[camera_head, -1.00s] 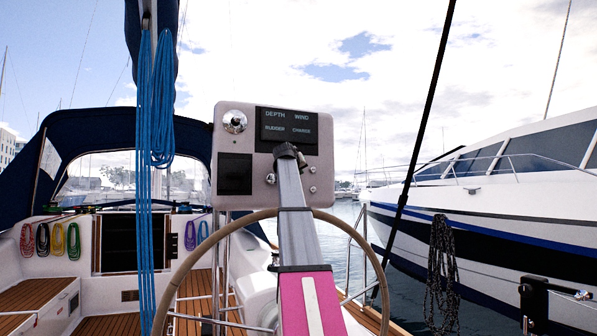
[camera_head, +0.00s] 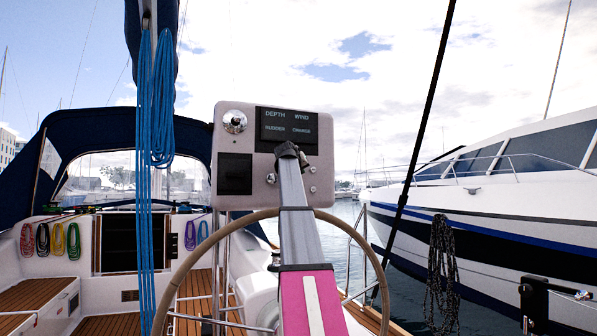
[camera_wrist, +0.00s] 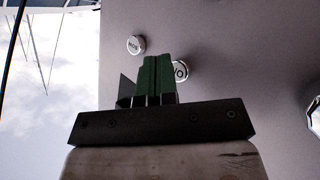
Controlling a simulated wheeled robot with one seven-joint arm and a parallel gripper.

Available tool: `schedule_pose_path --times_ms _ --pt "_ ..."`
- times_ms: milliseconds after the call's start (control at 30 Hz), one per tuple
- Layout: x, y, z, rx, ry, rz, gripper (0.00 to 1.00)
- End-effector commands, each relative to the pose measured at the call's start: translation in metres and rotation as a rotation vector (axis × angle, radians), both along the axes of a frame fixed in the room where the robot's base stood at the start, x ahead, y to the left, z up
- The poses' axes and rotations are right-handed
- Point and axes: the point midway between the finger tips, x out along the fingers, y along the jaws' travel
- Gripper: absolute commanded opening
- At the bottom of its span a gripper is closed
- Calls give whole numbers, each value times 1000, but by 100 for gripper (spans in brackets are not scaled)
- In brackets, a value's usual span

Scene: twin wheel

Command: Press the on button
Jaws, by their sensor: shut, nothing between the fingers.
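The grey instrument panel (camera_head: 225,140) stands above the steering wheel. In the wrist view, a round silver button (camera_wrist: 182,70) with lettering ending in "O" sits partly hidden behind my fingers. A second round silver button (camera_wrist: 135,44), its label too small to read surely, sits up and left of it. Small round buttons (camera_head: 312,169) also show at the panel's lower right in the head view. My gripper (camera_wrist: 157,62) is shut and empty, with green fingertips in front of the lettered button; I cannot tell whether they touch it. In the head view my gripper (camera_head: 290,151) is before the panel.
The steering wheel (camera_head: 191,256) lies below the panel, with my arm crossing its rim. A dark display (camera_head: 287,126) and a dark square (camera_head: 235,174) are on the panel. Blue ropes (camera_head: 145,200) hang at left. A metal knob (camera_wrist: 314,112) shows at the wrist view's right edge.

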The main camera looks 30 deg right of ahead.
Motion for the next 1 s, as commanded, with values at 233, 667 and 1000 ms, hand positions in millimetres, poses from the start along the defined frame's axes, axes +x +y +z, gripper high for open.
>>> schedule_pose_path --times_ms 233,667,1000 --pt "-23 2 -1 -1 0 -1 0" --pt "-52 3 -1 1 1 0 0" --pt "-51 3 0 1 1 0 0"
